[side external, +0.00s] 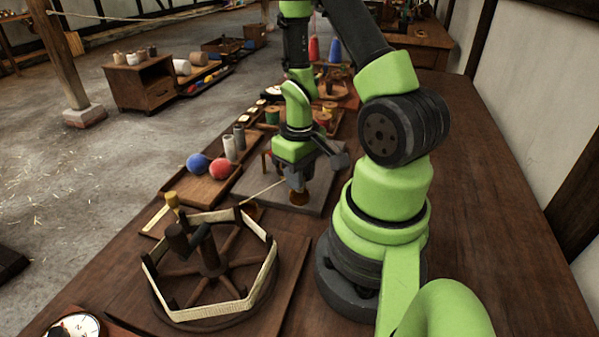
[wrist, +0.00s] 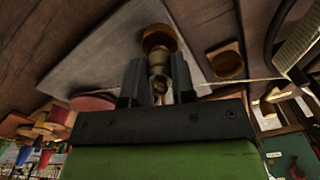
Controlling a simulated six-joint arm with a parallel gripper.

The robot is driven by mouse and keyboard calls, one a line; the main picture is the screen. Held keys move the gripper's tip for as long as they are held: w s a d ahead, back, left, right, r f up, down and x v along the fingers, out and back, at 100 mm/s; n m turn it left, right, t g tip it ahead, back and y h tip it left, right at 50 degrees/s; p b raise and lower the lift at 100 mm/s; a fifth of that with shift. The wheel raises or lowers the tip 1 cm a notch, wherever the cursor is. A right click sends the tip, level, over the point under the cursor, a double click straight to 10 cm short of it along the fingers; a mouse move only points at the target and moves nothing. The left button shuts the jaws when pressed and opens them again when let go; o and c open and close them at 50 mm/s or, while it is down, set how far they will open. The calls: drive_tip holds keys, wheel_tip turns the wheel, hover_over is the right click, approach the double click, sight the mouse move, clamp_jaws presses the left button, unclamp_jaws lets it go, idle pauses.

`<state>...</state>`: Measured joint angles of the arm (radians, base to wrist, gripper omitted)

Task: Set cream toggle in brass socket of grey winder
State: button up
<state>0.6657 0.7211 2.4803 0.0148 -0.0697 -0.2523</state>
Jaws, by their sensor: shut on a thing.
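My gripper (wrist: 157,85) is shut on a small tan-cream toggle (wrist: 157,60), held between its two dark fingers. A brass socket (wrist: 158,37) on a grey board (wrist: 105,55) lies just beyond the toggle's end; I cannot tell whether the two touch. In the side external view, my gripper (side external: 296,182) points down over the grey board (side external: 321,200), with the brass socket (side external: 299,198) right below its fingers. The toggle is hidden there by the fingers. A pale cord (wrist: 245,80) runs from the fingers off to the right.
A wheel wrapped in cream band (side external: 205,312) stands at the front left. A second brass cup (wrist: 226,65) sits on a wooden block near the cord. Blue (side external: 197,162) and red (side external: 219,169) balls lie in a tray on the left. The tabletop right of my base is clear.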

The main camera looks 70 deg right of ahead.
drive_tip(key=shift+f, duration=0.15)
idle(0.5)
drive_tip(key=shift+f, duration=0.75)
drive_tip(key=shift+f, duration=0.1)
drive_tip(key=o, duration=1.2)
drive_tip(key=shift+r, duration=4)
